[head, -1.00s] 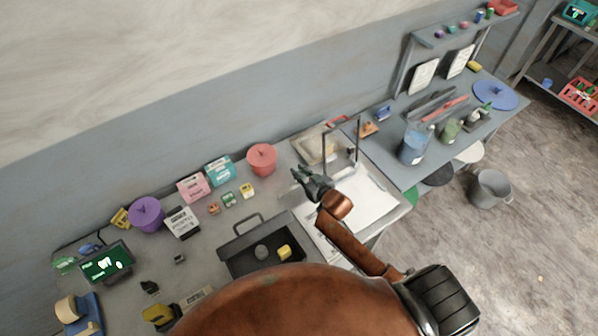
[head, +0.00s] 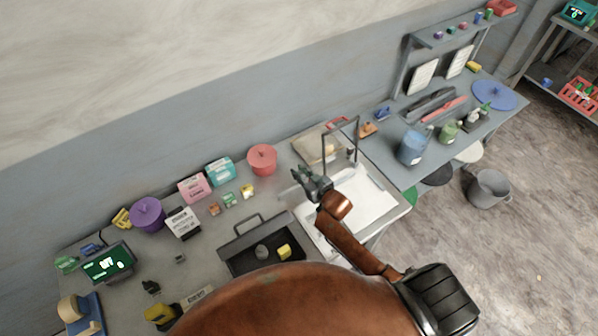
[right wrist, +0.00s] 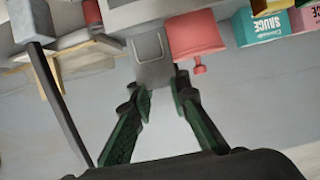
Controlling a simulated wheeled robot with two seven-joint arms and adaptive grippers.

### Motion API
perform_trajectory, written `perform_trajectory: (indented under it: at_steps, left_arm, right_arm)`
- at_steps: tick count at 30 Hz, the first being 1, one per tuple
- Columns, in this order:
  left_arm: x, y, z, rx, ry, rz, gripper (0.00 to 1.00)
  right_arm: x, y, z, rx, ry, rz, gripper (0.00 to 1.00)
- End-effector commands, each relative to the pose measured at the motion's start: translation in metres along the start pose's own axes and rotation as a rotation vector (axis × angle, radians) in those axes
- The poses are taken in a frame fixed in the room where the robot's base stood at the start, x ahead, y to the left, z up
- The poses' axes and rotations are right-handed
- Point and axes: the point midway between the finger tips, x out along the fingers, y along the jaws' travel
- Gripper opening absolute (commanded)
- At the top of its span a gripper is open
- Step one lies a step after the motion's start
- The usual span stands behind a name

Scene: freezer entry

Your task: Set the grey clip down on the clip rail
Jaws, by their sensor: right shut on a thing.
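My right gripper (head: 311,183) is over the bench, in front of a dark upright frame (head: 354,140) that may be the clip rail. The right wrist view shows the green-dark fingers (right wrist: 160,92) closed in around a grey clip (right wrist: 151,65) with a thin loop on it. The clip is at the fingertips; in the head view it is too small to make out. A dark post (right wrist: 55,95) of the frame crosses the left of the right wrist view, apart from the clip. My left gripper is not in view.
A red lidded pot (head: 262,159) and a teal box (head: 219,172) stand left of the gripper. A dark tray (head: 233,248) lies nearer. White sheets (head: 365,200) lie beneath the arm. A second bench (head: 395,162) stands to the right.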

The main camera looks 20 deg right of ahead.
Motion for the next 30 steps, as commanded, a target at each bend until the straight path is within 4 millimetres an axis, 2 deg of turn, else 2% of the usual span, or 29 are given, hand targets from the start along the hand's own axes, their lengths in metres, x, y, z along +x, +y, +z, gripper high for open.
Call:
perform_trajectory:
  at_steps: [30]
  left_arm:
    - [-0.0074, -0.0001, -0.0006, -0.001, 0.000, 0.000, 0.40]
  right_arm:
    - [0.0000, -0.0005, -0.0002, 0.001, 0.001, 0.000, 0.00]
